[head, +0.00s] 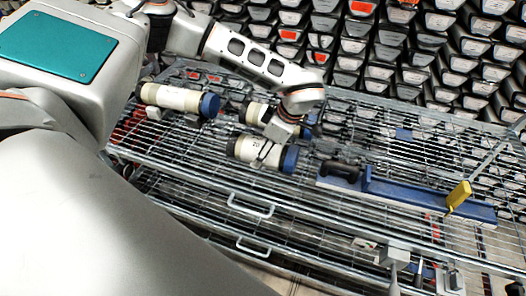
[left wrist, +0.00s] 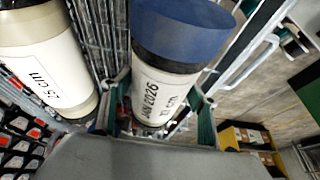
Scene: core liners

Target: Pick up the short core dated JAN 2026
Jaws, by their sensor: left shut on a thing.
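The core dated JAN 2026 (left wrist: 160,85) is a cream cylinder with a blue end cap; its label reads JAN 2026 and a length in cm that I cannot read fully. In the head view this core (head: 245,149) lies at the wire rack's middle, blue end to the right. My left gripper (head: 268,150) comes down over it from above and is shut on it, with a finger on each side in the left wrist view (left wrist: 155,118). I cannot tell whether the core is clear of the rack. My right gripper is not in view.
Another cream core (head: 172,97) with a blue cap lies to the left, and one (head: 256,112) just behind, partly hidden by my arm. Rows of grey bins fill the back.

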